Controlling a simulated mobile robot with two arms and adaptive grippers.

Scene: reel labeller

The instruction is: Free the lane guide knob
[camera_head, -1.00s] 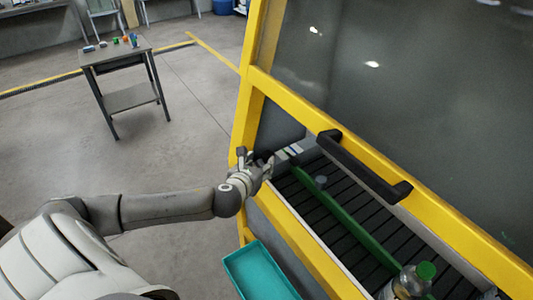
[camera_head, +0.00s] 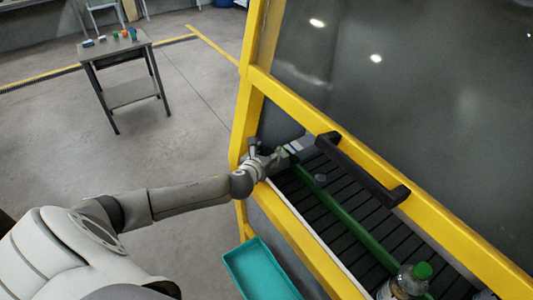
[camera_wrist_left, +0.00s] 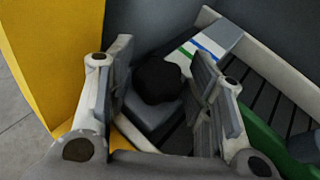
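The lane guide knob is most likely the black rounded knob (camera_wrist_left: 158,80) on a grey block in the left wrist view. My left gripper (camera_wrist_left: 160,90) is around it, with one finger on each side and gaps showing between the fingers and the knob. The green lane guide (camera_head: 345,218) runs along the dark slatted conveyor (camera_head: 395,235). My right gripper is not in view.
A yellow-framed raised cover with a black handle (camera_head: 362,170) hangs over the conveyor. A teal tray (camera_head: 262,270) sits below the frame. A small table (camera_head: 133,92) stands apart at the left.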

